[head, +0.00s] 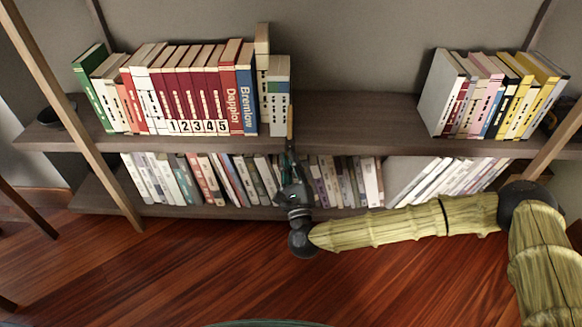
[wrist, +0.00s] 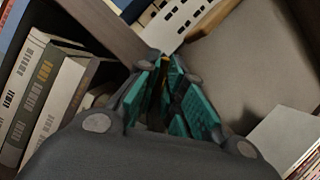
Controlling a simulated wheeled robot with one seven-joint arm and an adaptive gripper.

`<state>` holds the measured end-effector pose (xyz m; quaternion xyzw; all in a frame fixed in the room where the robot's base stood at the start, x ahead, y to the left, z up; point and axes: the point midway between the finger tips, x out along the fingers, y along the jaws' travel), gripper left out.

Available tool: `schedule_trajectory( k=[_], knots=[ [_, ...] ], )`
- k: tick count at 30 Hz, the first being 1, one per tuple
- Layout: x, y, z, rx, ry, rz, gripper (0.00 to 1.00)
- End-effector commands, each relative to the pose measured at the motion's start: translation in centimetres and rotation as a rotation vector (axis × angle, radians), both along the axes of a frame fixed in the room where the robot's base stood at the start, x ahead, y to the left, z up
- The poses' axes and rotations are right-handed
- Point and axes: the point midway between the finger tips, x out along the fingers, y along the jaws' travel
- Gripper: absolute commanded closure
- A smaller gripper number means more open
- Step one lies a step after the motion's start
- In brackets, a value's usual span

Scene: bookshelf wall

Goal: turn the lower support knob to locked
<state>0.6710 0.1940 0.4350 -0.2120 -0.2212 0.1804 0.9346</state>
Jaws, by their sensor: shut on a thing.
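No lower support knob or lock marking can be made out in either view. In the head view my gripper (head: 291,160) points up at the front edge of the upper shelf (head: 345,142). A thin tan wooden piece (head: 290,122) stands up from its fingertips, beside the books. In the wrist view the teal fingers of my gripper (wrist: 168,75) are close together. The tan piece (wrist: 212,20) runs from the fingertips toward the top. My gripper is shut on it, though the contact itself is mostly hidden between the fingers.
More books (head: 350,182) fill the lower shelf around the wrist. The upper shelf's middle is bare. The wooden floor (head: 180,260) in front is clear.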

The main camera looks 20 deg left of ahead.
Motion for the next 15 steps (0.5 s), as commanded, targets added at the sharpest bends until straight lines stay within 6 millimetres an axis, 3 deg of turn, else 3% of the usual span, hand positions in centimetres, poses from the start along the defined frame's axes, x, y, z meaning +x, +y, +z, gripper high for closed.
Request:
schedule_trajectory(
  k=[15],
  knots=[
    [-0.02,0.18,-0.27,0.381,0.110,-0.001,1.00]
  ],
)
